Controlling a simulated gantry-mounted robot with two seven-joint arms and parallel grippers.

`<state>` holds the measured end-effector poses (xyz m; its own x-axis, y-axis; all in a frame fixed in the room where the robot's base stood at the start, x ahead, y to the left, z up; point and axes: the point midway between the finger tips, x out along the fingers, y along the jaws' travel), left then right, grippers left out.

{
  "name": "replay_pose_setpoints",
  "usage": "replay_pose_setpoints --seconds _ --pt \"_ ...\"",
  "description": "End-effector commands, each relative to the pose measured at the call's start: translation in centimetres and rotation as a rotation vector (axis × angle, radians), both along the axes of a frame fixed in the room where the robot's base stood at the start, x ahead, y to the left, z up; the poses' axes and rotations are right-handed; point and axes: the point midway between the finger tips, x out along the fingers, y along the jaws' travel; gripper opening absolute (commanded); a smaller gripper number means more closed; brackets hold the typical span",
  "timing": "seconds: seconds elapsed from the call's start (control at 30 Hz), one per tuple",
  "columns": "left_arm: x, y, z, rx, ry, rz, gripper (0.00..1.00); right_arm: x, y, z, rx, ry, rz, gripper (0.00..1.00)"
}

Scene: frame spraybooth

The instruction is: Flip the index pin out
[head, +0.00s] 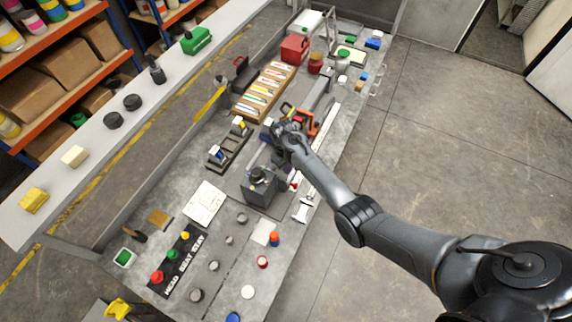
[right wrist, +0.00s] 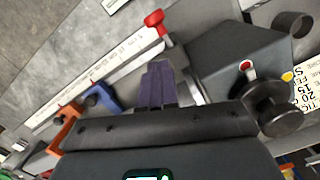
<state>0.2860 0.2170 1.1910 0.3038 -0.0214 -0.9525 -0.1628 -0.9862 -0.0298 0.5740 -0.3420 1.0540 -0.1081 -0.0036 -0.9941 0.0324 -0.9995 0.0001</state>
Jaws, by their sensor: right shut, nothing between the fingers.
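A dark grey block fixture (head: 262,186) with a round black top sits on the bench; its grey housing (right wrist: 235,62) fills the upper right of the right wrist view. On it are a small red-tipped pin (right wrist: 246,67), a yellow dot (right wrist: 287,77) and a black round knob (right wrist: 280,108). A red-ended lever (right wrist: 153,20) stands at its left side. I cannot tell for certain which is the index pin. My right gripper (head: 283,133) is over the bench just beyond the block. Its purple fingers (right wrist: 158,85) are shut and empty, left of the housing and below the red end. My left gripper is out of view.
A long white ruler strip (right wrist: 100,75) lies beside the fixture, with orange (right wrist: 68,120) and blue (right wrist: 100,97) parts near it. A tray of coloured strips (head: 263,92), a red box (head: 294,48) and a labelled button panel (head: 180,262) are on the bench.

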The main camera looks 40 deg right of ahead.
Motion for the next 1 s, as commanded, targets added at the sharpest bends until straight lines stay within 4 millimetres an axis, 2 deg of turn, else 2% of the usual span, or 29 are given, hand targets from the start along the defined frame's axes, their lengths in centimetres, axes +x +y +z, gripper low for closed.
replay_pose_setpoints --seconds 0.03,0.07,0.1,0.2,0.43,0.87,1.0 --pt "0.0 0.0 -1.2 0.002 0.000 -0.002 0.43 -0.1 0.0 -1.3 0.000 0.000 0.000 0.00" --pt "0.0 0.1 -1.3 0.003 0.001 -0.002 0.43 -0.2 0.0 -1.4 0.000 0.000 0.000 0.00" --pt "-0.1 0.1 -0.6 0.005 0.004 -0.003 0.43 -0.9 0.0 -1.2 0.000 0.002 0.000 0.00" --pt "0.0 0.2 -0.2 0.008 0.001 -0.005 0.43 -1.9 -0.1 -1.8 -0.001 0.001 -0.001 0.00" --pt "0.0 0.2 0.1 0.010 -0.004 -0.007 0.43 -3.1 -0.1 -2.8 -0.001 -0.001 -0.001 0.00" --pt "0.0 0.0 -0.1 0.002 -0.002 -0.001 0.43 -3.2 -0.1 -3.0 -0.001 -0.001 -0.001 0.00" --pt "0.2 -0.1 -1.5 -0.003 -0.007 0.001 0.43 -2.1 -0.2 -3.7 -0.001 -0.002 0.000 0.00"
